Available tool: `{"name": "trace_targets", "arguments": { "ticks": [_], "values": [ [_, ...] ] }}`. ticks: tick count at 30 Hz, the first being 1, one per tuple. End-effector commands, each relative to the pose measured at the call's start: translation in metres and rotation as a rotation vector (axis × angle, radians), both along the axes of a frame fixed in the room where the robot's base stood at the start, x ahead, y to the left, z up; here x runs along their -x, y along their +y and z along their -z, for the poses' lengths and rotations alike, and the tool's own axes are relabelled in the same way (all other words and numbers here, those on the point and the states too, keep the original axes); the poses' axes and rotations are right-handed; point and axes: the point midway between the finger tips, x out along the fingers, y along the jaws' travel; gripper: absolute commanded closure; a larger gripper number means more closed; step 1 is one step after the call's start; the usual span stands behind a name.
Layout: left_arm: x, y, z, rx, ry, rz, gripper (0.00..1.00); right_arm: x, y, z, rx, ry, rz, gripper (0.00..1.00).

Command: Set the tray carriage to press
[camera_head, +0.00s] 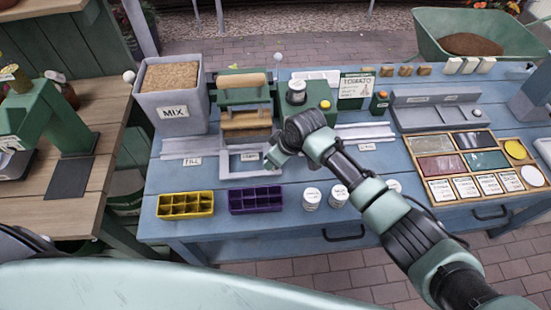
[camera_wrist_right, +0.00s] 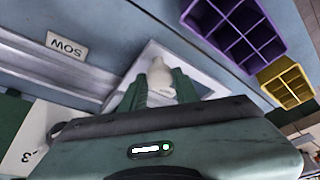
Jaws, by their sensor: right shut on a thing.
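The tray carriage, a pale grey open frame (camera_head: 227,165), lies on the rail in front of the green press (camera_head: 243,88). It also shows in the right wrist view (camera_wrist_right: 205,82). My right gripper (camera_head: 272,157) is at the carriage's right side. In the wrist view its fingers (camera_wrist_right: 160,88) are shut on a white knob (camera_wrist_right: 161,72) at the carriage. A small label (camera_head: 248,156) behind the frame is too small to read. The FILL label (camera_head: 192,161) is left of the carriage; the SOW label (camera_wrist_right: 67,45) is on the other side. My left gripper is not in view.
A yellow cell tray (camera_head: 186,205) and a purple cell tray (camera_head: 256,200) stand at the front of the blue table, close to the carriage. Several white jars (camera_head: 311,198) stand to their right. The MIX bin (camera_head: 170,95) is behind the rail at left.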

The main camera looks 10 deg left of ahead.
Motion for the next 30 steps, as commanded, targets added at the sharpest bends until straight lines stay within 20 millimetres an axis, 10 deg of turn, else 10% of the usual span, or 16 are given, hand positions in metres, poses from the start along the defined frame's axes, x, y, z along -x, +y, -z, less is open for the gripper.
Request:
{"name": "trace_targets", "arguments": {
  "ticks": [3,15,30],
  "values": [
    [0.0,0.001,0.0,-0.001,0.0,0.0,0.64,-0.001,0.0,-0.001,-0.001,-0.002,0.0,0.49],
    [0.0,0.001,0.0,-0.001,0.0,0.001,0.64,0.0,-0.002,-0.005,-0.001,-0.001,0.0,0.49],
    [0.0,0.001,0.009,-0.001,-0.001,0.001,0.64,0.011,-0.026,-0.068,-0.001,-0.003,0.0,0.49]
  ]
}}
